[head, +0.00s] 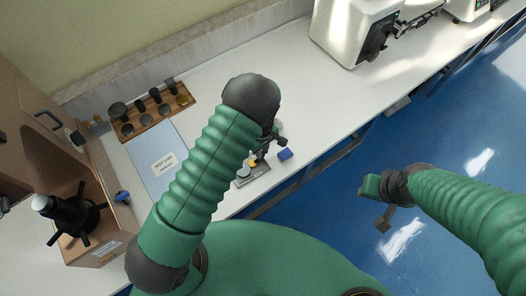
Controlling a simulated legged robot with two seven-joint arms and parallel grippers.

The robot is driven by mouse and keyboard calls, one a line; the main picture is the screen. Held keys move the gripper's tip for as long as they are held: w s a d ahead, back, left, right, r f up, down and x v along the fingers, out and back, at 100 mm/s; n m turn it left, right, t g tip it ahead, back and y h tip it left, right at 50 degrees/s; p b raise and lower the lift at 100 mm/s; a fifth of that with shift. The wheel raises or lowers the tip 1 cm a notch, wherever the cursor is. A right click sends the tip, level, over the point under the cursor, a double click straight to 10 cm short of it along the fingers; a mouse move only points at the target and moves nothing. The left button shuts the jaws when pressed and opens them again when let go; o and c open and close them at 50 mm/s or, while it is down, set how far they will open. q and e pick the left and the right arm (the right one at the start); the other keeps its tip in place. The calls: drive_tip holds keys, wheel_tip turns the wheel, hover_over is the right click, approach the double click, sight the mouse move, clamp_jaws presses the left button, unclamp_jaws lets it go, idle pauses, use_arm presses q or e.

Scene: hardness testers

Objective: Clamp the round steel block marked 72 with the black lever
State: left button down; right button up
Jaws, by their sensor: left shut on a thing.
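A small clamping fixture (256,181) stands on the white bench beyond my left forearm. A round steel block (244,172) sits at its left end; its marking is too small to read. A yellow part (253,162) shows beside the block. My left gripper (272,141) is at the fixture's upper right, partly hidden behind my arm. It is shut on what looks like the black lever; the fingertips are small and dark here. My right gripper (378,204) is over the blue floor, away from the bench, and its finger gap is unclear.
A wooden rack (155,118) with several round blocks and a test log (160,160) lie to the left. A brown tester (75,205) stands far left, a white machine (355,30) at the back. The bench between is clear.

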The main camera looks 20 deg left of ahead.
use_arm(q)
drive_tip(key=shift+w+a+n, duration=0.1)
drive_tip(key=shift+w+n, duration=0.1)
drive_tip(key=shift+n, duration=0.1)
drive_tip(key=c, duration=1.3)
unclamp_jaws()
wheel_tip(320, 180, up, 17)
drive_tip(key=b, duration=0.1)
drive_tip(key=shift+f, duration=0.15)
drive_tip(key=s+a+r+m+t, duration=0.1)
drive_tip(key=s+a+m, duration=0.1)
drive_tip(key=s+m, duration=0.4)
drive_tip(key=s+a+r+m+t+b, duration=0.1)
drive_tip(key=s+a+r+m, duration=0.1)
drive_tip(key=s+m, duration=0.4)
drive_tip(key=shift+s+a+r+t, duration=0.3)
drive_tip(key=shift+s+a, duration=0.2)
drive_tip(key=shift+s, duration=0.75)
